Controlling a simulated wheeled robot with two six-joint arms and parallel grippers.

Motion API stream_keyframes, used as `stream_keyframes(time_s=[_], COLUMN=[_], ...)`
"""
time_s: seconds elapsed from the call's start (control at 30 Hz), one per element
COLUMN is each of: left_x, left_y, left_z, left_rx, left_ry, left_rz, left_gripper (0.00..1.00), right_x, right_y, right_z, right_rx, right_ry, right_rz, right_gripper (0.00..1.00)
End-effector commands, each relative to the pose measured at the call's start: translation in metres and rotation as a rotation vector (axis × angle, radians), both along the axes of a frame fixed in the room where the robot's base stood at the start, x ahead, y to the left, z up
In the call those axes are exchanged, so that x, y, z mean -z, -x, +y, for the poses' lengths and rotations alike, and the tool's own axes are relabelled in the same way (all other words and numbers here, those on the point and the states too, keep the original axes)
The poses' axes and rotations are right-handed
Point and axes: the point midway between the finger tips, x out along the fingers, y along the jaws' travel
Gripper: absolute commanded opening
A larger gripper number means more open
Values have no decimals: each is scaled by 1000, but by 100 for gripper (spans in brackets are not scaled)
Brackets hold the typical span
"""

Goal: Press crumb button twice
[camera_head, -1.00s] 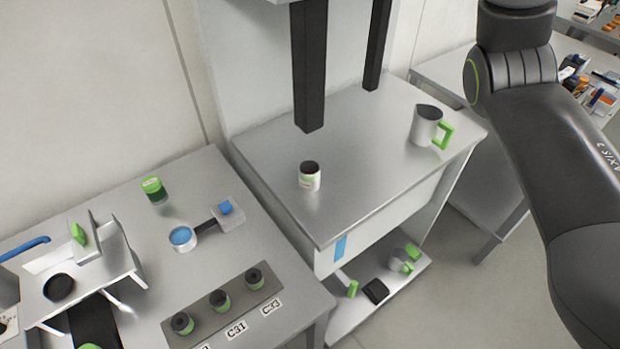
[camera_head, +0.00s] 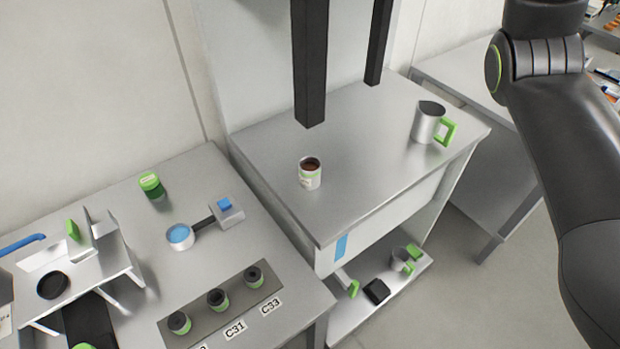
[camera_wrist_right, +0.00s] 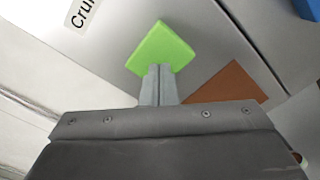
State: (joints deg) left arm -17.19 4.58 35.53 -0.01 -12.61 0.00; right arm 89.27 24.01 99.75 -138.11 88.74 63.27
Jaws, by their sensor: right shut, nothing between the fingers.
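In the right wrist view a bright green square button (camera_wrist_right: 161,46) sits on a pale panel beside a label (camera_wrist_right: 82,14) whose visible letters read "Cru". My right gripper (camera_wrist_right: 158,70) is shut and empty, its fingertips over the near edge of the green button. I cannot tell whether the tips touch it. In the head view my right arm comes in at the right, but its gripper and the green button are out of the picture. My left gripper is in neither view.
A brown square (camera_wrist_right: 228,84) lies right of the green button. In the head view a small cup (camera_head: 309,174) with brown contents and a grey jug (camera_head: 429,123) stand on the metal counter (camera_head: 370,165). A lower table (camera_head: 110,195) holds several items.

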Motion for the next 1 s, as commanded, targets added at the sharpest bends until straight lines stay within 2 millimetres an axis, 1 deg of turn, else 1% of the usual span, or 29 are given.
stream_keyframes(time_s=[0.03, 0.1, 0.43, 1.0], left_x=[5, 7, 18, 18], left_y=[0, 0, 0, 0], left_z=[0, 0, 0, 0], left_rx=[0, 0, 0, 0], left_ry=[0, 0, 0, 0], left_rz=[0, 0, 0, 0], left_gripper=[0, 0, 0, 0], right_x=[2, 1, 1, 0], right_y=[4, 9, 29, 31], right_z=[-3, -6, -19, -20], right_rx=[1, 1, 1, 0], right_ry=[0, 1, 0, 1], right_rz=[-3, -4, -3, -1], right_gripper=[0, 0, 0, 0])
